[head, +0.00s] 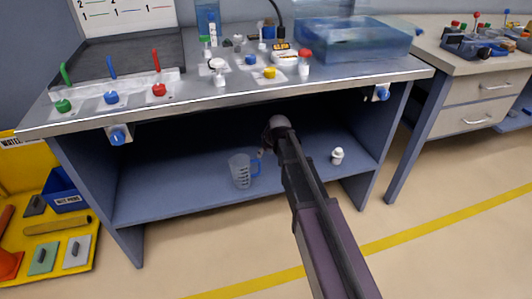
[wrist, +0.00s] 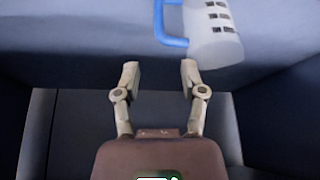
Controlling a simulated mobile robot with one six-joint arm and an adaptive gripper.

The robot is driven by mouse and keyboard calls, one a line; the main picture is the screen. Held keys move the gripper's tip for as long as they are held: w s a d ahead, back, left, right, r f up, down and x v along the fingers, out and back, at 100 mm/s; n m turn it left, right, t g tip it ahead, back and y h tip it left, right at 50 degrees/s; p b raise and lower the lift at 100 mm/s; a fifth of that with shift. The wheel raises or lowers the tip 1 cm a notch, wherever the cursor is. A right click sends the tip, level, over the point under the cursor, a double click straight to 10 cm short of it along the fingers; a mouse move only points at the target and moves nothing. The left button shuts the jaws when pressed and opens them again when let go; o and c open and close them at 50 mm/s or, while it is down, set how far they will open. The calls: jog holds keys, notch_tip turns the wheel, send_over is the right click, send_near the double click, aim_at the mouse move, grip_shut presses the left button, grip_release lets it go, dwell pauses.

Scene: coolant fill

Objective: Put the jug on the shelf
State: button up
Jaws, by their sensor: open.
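A clear measuring jug (head: 241,171) with dark markings and a blue handle stands upright on the lower shelf (head: 200,189) under the workbench. In the wrist view the jug (wrist: 212,30) is at the top right, with its blue handle towards the left and its top out of frame. My gripper (wrist: 159,72) is open and empty, its two fingers apart. The jug and handle lie beyond the fingertips, and no contact shows. In the head view my gripper (head: 266,147) is in the shelf space right of the jug, partly hidden by my arm.
A small white bottle (head: 337,156) stands on the shelf to the right. The metal worktop (head: 210,97) overhangs the shelf space and carries bottles, knobs and a blue clear tank (head: 352,42). Side panels close off both ends. A yellow rack (head: 82,222) stands at left.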

jog(key=shift+s, duration=0.1)
jog(key=s+d+f+m+g+h, duration=0.1)
jog(key=s+d+m+g, duration=0.1)
jog(key=s+d, duration=0.6)
jog(key=s+d+m+g+h, duration=0.1)
jog(key=s+d+m, duration=0.3)
jog(key=s, duration=1.2)
jog(key=d+g, duration=0.1)
jog(key=d, duration=0.3)
jog(key=shift+s+d+f+h, duration=0.15)
jog(key=shift+d+f+h, duration=0.05)
jog(key=shift+f+h, duration=0.15)
